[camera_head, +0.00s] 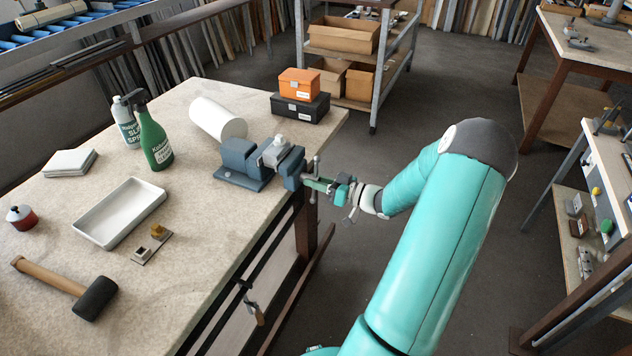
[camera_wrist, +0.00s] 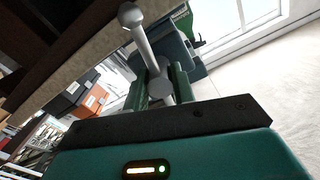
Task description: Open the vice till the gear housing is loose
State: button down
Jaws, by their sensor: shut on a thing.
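The blue-grey vice (camera_head: 240,165) is mounted at the right edge of the workbench. A light grey gear housing (camera_head: 275,150) sits between its jaws; whether it is loose or gripped cannot be told. The vice's metal handle bar (camera_head: 315,168) stands on the side facing my arm. My gripper (camera_head: 309,183) reaches it from the right. In the wrist view, the handle bar (camera_wrist: 142,42), with a ball end, passes between the green fingers of my gripper (camera_wrist: 161,80), which are shut on it. Part of the blue vice (camera_wrist: 180,48) shows behind; the housing cannot be made out there.
On the workbench (camera_head: 190,255) are a white roll (camera_head: 217,119), stacked orange and black boxes (camera_head: 300,94), spray bottles (camera_head: 153,140), a white tray (camera_head: 118,212) and a mallet (camera_head: 70,287). A shelf cart (camera_head: 340,65) stands behind. Open floor lies right of the bench.

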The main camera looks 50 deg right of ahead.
dwell(0.5)
jog(key=c, duration=1.2)
grip_release()
jog(key=shift+o, duration=0.2)
jog(key=v, duration=1.3)
jog(key=shift+s, duration=0.4)
jog(key=shift+d+r, duration=0.1)
